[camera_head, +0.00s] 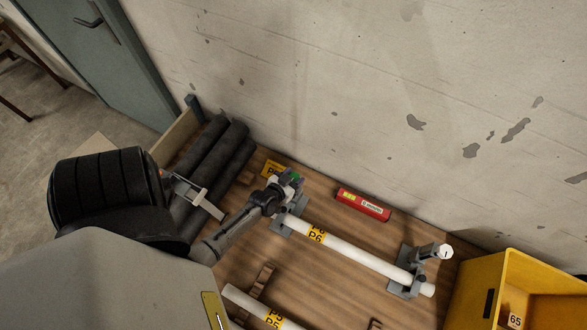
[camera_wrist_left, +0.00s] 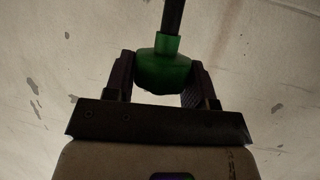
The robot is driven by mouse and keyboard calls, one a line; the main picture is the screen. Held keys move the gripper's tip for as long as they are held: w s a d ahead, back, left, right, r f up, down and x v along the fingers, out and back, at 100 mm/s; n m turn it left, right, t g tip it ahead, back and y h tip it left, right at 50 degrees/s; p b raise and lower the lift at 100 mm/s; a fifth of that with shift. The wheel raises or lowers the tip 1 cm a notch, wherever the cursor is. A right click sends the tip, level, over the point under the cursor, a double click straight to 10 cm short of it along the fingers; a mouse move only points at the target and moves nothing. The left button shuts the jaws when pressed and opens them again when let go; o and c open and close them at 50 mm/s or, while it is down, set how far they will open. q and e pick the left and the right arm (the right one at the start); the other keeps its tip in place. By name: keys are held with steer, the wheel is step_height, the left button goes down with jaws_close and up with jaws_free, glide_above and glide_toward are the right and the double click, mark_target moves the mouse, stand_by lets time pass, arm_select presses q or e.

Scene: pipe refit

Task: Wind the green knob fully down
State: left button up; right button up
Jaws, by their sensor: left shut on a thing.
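The green knob (camera_head: 295,179) is at the left end of the white pipe in the head view, mostly hidden by my left gripper (camera_head: 289,184). In the left wrist view the green knob (camera_wrist_left: 163,72) sits on a dark rod between the two dark fingers of my left gripper (camera_wrist_left: 162,80), which is shut on it. A grey clamp bracket (camera_head: 284,224) holds the pipe's left end below the knob. How far down the knob is wound cannot be told.
The white pipe (camera_head: 360,258) runs to a second grey bracket with a white knob (camera_head: 444,252). A red box (camera_head: 363,205) lies behind it. Dark pipes (camera_head: 206,160) lie at left, another white pipe (camera_head: 248,304) in front, a yellow bin (camera_head: 479,286) at right. The wall rises behind.

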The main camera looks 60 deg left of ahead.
stand_by(0.3)
arm_select(q)
steer(key=o, duration=0.9)
steer(key=shift+p+v, duration=3.95)
steer(key=shift+v, duration=2.95)
steer(key=shift+d, duration=0.1)
